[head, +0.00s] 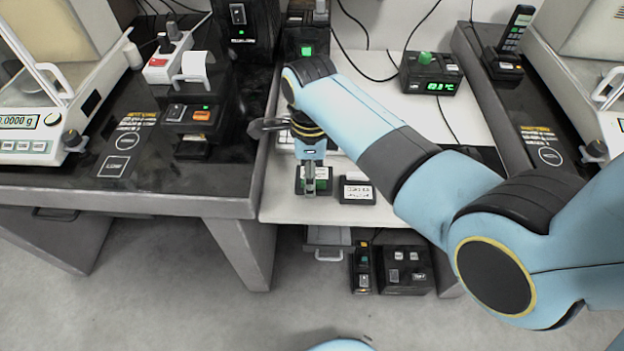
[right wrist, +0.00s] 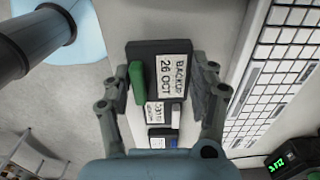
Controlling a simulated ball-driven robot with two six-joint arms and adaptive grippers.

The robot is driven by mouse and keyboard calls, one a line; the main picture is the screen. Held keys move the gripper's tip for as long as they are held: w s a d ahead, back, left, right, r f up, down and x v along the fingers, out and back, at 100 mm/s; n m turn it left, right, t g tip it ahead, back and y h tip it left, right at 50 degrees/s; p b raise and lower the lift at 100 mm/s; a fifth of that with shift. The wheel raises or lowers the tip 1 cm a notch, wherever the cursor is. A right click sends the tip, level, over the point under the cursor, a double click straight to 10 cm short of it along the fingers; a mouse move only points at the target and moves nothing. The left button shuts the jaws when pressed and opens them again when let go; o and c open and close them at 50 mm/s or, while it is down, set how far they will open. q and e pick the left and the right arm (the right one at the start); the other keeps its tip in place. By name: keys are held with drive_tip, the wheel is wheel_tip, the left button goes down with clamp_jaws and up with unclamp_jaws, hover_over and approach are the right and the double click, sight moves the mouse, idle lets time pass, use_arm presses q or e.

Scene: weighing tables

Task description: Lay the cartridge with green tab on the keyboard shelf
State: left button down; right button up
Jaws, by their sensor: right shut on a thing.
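The cartridge with the green tab (right wrist: 172,52) is a black block with a white label reading "BACKUP 26 OCT". In the right wrist view it lies between the fingers of my right gripper (right wrist: 158,98), which is shut on it. In the head view my right gripper (head: 310,188) points down at the front of the white keyboard shelf (head: 278,205), with the cartridge (head: 326,183) partly hidden behind it. I cannot tell whether the cartridge touches the shelf. The white keyboard (right wrist: 268,75) is at the right in the wrist view. My left gripper is not in view.
A second black cartridge (head: 357,192) with a white label sits just right of the held one on the shelf. A clock-like device with green digits (head: 431,75) stands farther back. Below the shelf are a drawer (head: 328,238) and black devices (head: 404,270).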

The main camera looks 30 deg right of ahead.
drive_tip(key=shift+f, duration=1.3)
drive_tip(key=shift+f, duration=0.1)
drive_tip(key=o, duration=1.2)
drive_tip(key=shift+c, duration=0.2)
wheel_tip(320, 180, up, 12)
drive_tip(key=p, duration=0.1)
drive_tip(key=shift+p, duration=0.35)
drive_tip(key=shift+s, duration=0.1)
